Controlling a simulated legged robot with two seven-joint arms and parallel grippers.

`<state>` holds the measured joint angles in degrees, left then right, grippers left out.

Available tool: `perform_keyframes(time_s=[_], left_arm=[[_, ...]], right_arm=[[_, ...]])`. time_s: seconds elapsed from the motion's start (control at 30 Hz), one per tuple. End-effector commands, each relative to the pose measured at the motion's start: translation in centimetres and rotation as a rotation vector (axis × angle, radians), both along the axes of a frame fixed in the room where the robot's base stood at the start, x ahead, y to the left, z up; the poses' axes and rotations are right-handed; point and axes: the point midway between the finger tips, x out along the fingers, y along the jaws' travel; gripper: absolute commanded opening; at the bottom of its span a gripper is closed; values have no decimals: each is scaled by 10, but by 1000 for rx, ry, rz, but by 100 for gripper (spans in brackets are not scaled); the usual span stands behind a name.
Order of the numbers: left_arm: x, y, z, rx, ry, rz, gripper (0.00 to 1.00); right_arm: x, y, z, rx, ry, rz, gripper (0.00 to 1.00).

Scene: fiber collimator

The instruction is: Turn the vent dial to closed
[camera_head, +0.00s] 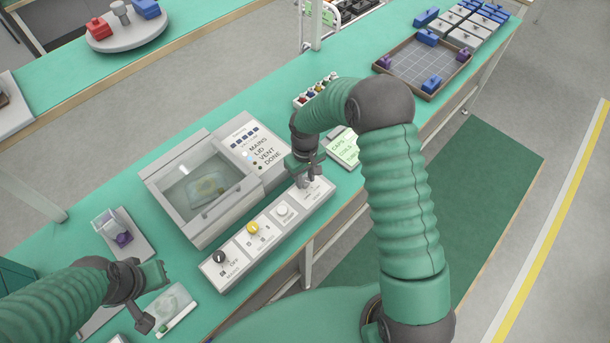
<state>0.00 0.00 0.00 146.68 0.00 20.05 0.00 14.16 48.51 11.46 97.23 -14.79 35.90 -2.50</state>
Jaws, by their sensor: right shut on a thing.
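A long white control panel (240,262) lies along the front of a boxy machine with a clear lid (205,190). It carries a black dial (219,257), a yellow knob (253,228) and a white button (282,210). My right gripper (305,180) points down at the right end of the panel, shut on the vent dial there. The gripper mostly hides this dial, and its setting cannot be read.
A status plate (254,148) lists mains, lid, vent and done beside small lamps. A small tray with a purple item (122,239) lies left of the machine. A brown gridded tray (408,83) and several grey boxes (464,39) stand far right. A round stand (130,38) is at the back.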

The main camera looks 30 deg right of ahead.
Motion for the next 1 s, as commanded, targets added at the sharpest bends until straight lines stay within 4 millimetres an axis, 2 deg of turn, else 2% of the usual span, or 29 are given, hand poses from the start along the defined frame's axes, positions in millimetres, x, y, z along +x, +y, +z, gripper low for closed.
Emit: perform_keyframes(time_s=[0.3, 0.83, 0.87, 1.0], left_arm=[[0, 0, 6, 0, 0, 0, 0], [0, 0, 7, 0, 0, 0, 0], [0, 0, 7, 0, 0, 0, 0], [0, 0, 7, 0, 0, 0, 0]], right_arm=[[5, 0, 3, -1, -15, 121, 0], [6, 0, 2, 0, -16, 145, 0], [5, 0, 2, -1, -15, 145, 34], [4, 0, 2, 0, -11, 144, 52]])
